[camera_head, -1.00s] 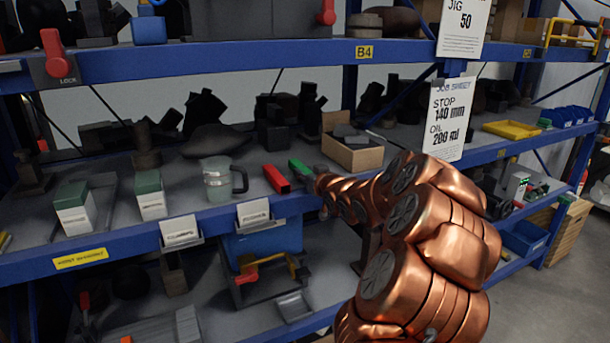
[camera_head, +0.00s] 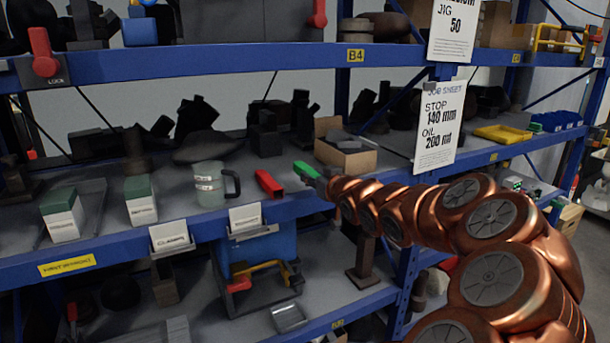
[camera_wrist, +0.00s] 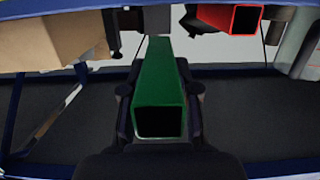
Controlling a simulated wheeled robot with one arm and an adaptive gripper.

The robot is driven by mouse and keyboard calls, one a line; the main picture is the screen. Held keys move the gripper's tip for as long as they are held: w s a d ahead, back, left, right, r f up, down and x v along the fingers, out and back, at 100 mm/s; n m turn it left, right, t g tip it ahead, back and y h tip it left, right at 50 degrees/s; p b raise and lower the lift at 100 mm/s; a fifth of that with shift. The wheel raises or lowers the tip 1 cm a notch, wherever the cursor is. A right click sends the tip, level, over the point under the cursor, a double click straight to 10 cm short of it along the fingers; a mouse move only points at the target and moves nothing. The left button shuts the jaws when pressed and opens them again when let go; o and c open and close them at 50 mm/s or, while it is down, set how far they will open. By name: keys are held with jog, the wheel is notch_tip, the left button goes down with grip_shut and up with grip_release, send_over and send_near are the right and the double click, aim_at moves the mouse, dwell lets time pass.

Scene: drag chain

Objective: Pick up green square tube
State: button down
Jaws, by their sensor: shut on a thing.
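The green square tube (camera_head: 306,169) is at the front of the middle shelf, just right of the red square tube (camera_head: 268,183). My gripper (camera_head: 322,180) is shut on it. In the wrist view the green tube (camera_wrist: 160,90) lies between my two dark fingers (camera_wrist: 160,112), with its open square end toward the camera. The red tube (camera_wrist: 230,17) also shows there, apart from the green one. I cannot tell whether the green tube touches the shelf.
A clear mug (camera_head: 210,186) stands left of the red tube. An open cardboard box (camera_head: 345,158) with dark parts stands behind the green tube. A job sheet (camera_head: 440,125) hangs at the right upright. The upper shelf (camera_head: 250,62) runs above.

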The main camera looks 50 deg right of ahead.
jog(key=f+p+v, duration=0.1)
jog(key=v, duration=0.6)
jog(key=shift+r, duration=0.35)
